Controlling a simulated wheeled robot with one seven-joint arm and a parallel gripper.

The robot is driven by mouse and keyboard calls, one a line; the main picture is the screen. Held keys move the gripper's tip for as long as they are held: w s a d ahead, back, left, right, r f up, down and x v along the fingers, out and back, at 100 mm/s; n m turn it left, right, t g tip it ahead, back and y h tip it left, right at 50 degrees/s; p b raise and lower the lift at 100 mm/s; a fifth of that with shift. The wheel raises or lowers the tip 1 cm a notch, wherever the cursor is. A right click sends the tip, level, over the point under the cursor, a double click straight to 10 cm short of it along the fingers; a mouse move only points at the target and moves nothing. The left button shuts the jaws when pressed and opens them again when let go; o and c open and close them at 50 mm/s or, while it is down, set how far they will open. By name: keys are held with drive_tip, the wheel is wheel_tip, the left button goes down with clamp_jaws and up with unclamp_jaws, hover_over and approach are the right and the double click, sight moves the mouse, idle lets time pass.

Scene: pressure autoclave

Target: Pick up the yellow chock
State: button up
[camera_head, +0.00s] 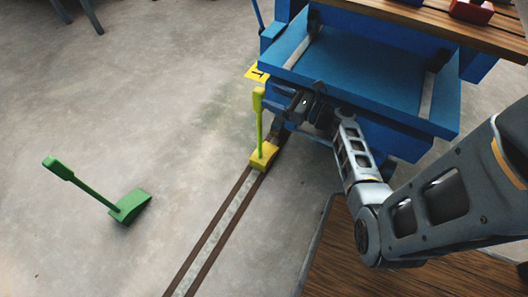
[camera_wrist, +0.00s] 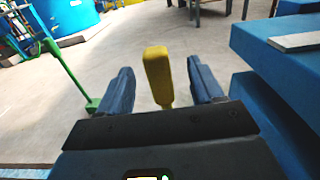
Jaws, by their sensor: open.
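The yellow chock (camera_head: 263,156) sits on the floor rail by the blue cart, with its long handle standing upright. The top grip of its handle shows in the wrist view (camera_wrist: 158,75), between the two fingers as seen from there. My gripper (camera_wrist: 165,90) is open, with one finger to each side of the grip. I cannot tell whether a finger touches it. In the head view my gripper (camera_head: 285,98) is beside the upper handle, close to the cart. The chock's base is hidden in the wrist view.
The blue cart (camera_head: 365,75) stands close behind and right of my gripper. A green chock (camera_head: 128,207) with a slanted handle stands on the floor at left. The rail (camera_head: 213,238) runs toward the front. The concrete floor between the chocks is clear.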

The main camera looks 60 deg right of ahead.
drive_tip(key=w+b, duration=0.2)
drive_tip(key=w, duration=0.5)
drive_tip(key=shift+w+r, duration=0.15)
drive_tip(key=shift+w, duration=0.05)
drive_tip(key=shift+c, duration=0.3)
clamp_jaws()
idle(0.8)
